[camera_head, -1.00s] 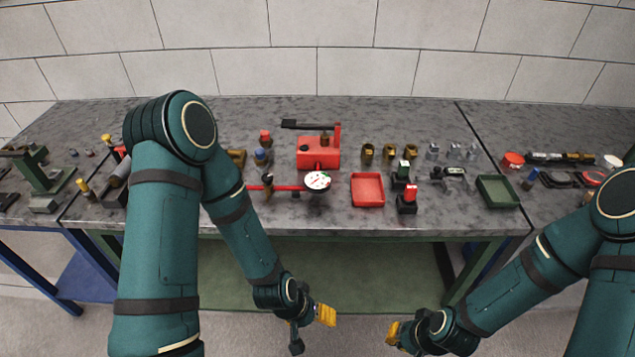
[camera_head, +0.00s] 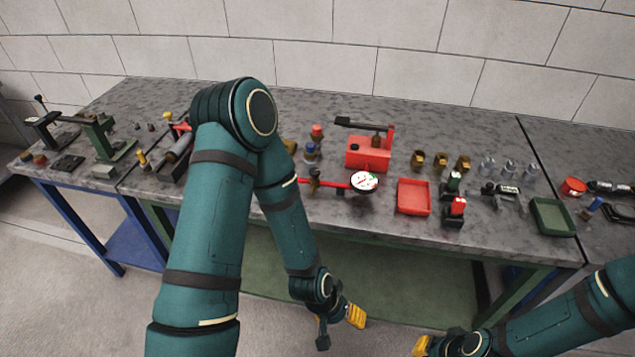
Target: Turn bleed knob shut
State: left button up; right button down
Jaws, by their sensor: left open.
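The red pump (camera_head: 368,154) with a black lever (camera_head: 362,124) stands on the workbench. In front of it is a red pipe (camera_head: 335,185) with a white-faced gauge (camera_head: 364,182) at its right end and a small dark brass fitting (camera_head: 315,180) towards its left. I cannot tell which small part is the bleed knob. My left gripper (camera_head: 341,326) is open and empty, below the bench's front edge and well apart from the pump. My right gripper (camera_head: 423,346) is low at the bottom edge, partly cut off; its opening is unclear.
A red tray (camera_head: 413,197), a green tray (camera_head: 553,217), brass fittings (camera_head: 440,161) and red and green blocks (camera_head: 453,211) lie right of the pump. A vise (camera_head: 106,139) stands at left. My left arm hides part of the bench. Bare benchtop shows behind the pump.

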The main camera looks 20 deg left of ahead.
aim_at(315, 172)
jog(key=l+u, duration=0.15)
jog(key=u, duration=0.25)
jog(key=l+u, duration=0.15)
jog(key=u, duration=0.25)
